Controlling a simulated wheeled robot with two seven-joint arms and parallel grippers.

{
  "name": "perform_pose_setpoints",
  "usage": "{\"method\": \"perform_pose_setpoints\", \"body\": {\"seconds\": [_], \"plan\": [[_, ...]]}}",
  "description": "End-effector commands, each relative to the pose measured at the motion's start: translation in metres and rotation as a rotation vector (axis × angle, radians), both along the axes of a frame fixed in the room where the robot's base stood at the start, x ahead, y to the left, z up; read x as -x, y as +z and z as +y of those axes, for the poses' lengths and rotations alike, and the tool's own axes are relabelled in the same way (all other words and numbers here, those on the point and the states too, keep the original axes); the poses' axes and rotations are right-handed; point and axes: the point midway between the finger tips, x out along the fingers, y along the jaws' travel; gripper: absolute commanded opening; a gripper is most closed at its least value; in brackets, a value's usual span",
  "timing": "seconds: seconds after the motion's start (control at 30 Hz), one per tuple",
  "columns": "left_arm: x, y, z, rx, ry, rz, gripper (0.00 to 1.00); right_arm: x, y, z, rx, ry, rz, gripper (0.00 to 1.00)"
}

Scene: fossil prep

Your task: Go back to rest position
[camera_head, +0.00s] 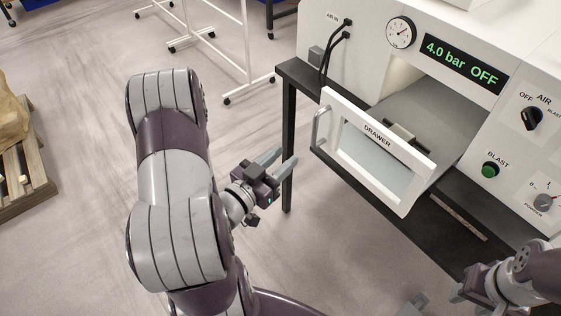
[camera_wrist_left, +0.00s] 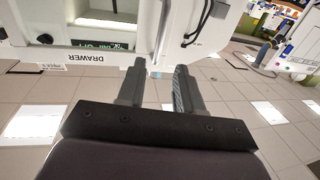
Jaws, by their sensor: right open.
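My left gripper (camera_head: 281,163) is in the air to the left of the open drawer (camera_head: 375,152). Its two grey fingers are apart with nothing between them. In the left wrist view, the left gripper (camera_wrist_left: 158,75) also shows parted, empty fingers, with the drawer front (camera_wrist_left: 85,58) beyond them. My right gripper (camera_head: 425,301) is at the bottom right of the head view, partly cut off by the frame edge, low in front of the machine. It is open, and nothing is seen in it.
The white machine (camera_head: 455,25) has a gauge, a display reading "4.0 bar OFF", knobs and a green button. Its drawer juts out with a small dark item (camera_head: 400,133) inside. A black stand (camera_head: 289,145) supports it. A pallet (camera_head: 22,178) stands far left. Open floor lies between.

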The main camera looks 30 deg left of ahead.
Motion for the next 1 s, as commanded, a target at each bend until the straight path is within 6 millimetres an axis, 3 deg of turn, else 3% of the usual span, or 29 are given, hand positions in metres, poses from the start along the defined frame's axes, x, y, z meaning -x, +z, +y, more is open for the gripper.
{"method": "perform_pose_setpoints", "body": {"seconds": [0.43,0.53,0.63,0.7,0.77,0.87,0.97,1.0], "plan": [[0.000,0.000,0.000,0.001,-0.001,0.000,0.35,0.000,0.000,0.000,0.000,0.000,0.000,0.43],[0.001,-0.016,-0.001,0.001,-0.005,0.078,0.35,0.000,0.000,0.000,0.000,0.000,0.000,0.43],[0.012,-0.069,0.011,-0.015,0.049,0.363,0.35,0.000,0.000,0.000,0.000,0.000,0.000,0.43],[0.030,-0.106,0.033,-0.037,0.135,0.641,0.35,0.000,0.001,0.000,0.000,0.000,0.000,0.43],[0.049,-0.125,0.047,-0.050,0.202,0.880,0.35,0.000,0.001,0.000,0.000,0.000,0.000,0.43],[0.079,-0.124,0.048,-0.042,0.292,1.218,0.35,0.000,0.000,0.000,0.000,0.000,0.000,0.43],[0.099,-0.096,0.018,-0.004,0.323,1.461,0.35,0.000,0.000,0.000,0.000,0.000,0.000,0.43],[0.101,-0.081,-0.001,0.008,0.309,1.521,0.35,0.000,0.000,0.000,0.000,0.000,0.000,0.43]]}}
